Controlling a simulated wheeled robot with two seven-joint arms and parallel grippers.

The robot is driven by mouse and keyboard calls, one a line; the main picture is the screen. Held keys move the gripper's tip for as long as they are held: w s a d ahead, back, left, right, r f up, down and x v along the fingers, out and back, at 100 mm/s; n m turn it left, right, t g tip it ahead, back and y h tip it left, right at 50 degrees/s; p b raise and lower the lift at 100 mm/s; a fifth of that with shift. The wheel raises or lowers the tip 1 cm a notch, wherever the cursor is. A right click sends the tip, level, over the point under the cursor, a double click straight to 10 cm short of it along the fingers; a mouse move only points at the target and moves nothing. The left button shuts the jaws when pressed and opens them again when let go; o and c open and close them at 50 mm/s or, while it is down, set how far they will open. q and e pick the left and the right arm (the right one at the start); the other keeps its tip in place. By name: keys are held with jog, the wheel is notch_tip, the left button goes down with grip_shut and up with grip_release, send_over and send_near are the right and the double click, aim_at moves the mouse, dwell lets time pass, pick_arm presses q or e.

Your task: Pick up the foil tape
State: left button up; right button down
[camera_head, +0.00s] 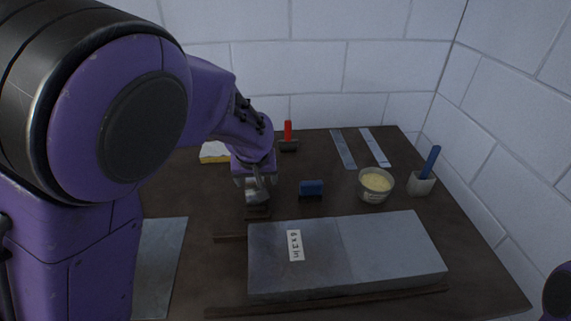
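My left gripper (257,198) points down over the table, left of the middle. A silvery-grey shape shows at its fingers; I cannot tell whether this is the foil tape or the fingers themselves. A small dark brown piece lies just below the fingertips. No roll of foil tape can be clearly made out elsewhere; my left arm hides much of the left side. Whether the fingers are open or shut is not clear. My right gripper is out of view; only a bit of my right arm shows at the lower right corner.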

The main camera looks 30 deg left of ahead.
pick_arm(q)
jog(key=shift+a+f, duration=0.3)
jog(key=shift+f, duration=0.55)
jog(key=x, duration=0.5)
jog(key=shift+w+a+p, duration=0.1)
jog(key=shift+w+p, duration=0.2)
jog(key=shift+w, duration=0.05)
jog(key=shift+s, duration=0.1)
jog(key=shift+s+r, duration=0.15)
jog(key=shift+s, duration=0.1)
jog(key=shift+c, duration=0.3)
jog(key=shift+w, duration=0.1)
jog(key=c, duration=1.1)
jog(key=shift+c, duration=0.2)
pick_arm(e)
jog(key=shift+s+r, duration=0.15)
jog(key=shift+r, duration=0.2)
